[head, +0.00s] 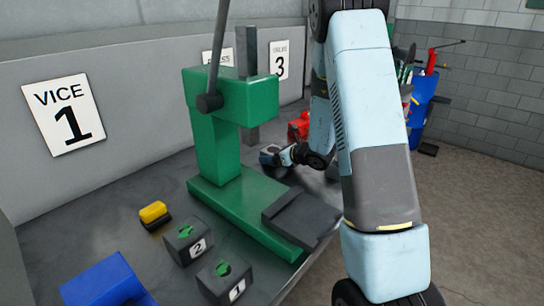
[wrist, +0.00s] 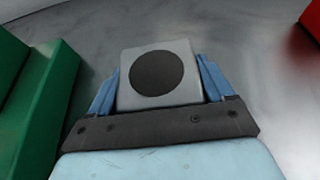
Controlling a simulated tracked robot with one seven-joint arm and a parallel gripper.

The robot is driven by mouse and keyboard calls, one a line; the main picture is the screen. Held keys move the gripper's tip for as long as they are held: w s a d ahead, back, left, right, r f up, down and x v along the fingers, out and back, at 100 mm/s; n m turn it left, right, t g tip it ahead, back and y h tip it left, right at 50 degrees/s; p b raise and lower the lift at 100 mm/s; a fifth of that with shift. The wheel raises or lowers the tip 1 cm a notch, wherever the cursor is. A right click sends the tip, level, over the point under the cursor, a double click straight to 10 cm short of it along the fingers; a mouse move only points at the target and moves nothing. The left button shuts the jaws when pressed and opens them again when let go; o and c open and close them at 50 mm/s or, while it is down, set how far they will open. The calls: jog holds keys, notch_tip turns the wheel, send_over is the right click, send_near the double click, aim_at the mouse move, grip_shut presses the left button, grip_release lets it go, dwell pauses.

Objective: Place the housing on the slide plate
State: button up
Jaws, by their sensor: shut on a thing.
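The housing (wrist: 158,72), a light grey block with a round dark face or opening, sits between the blue fingers of my gripper (wrist: 158,85) in the wrist view. My gripper is shut on it. In the head view my gripper (head: 271,156) is low behind the green press, to the right of its column; the housing is hard to make out there. The slide plate (head: 302,217), a dark flat plate, lies at the right front of the press's green base, nearer the camera than my gripper and apart from it.
The green press (head: 217,150) has a tall lever and stands between my gripper and the left bench. Numbered black blocks 2 (head: 188,243) and 1 (head: 227,282), a yellow-topped item (head: 153,212) and a blue block (head: 105,284) are at left front. Something red (head: 299,127) lies beyond my gripper.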

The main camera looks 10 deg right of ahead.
jog(key=o, duration=1.2)
jog(key=shift+c, duration=0.2)
jog(key=o, duration=0.3)
jog(key=shift+o, duration=0.2)
jog(key=shift+r, duration=0.1)
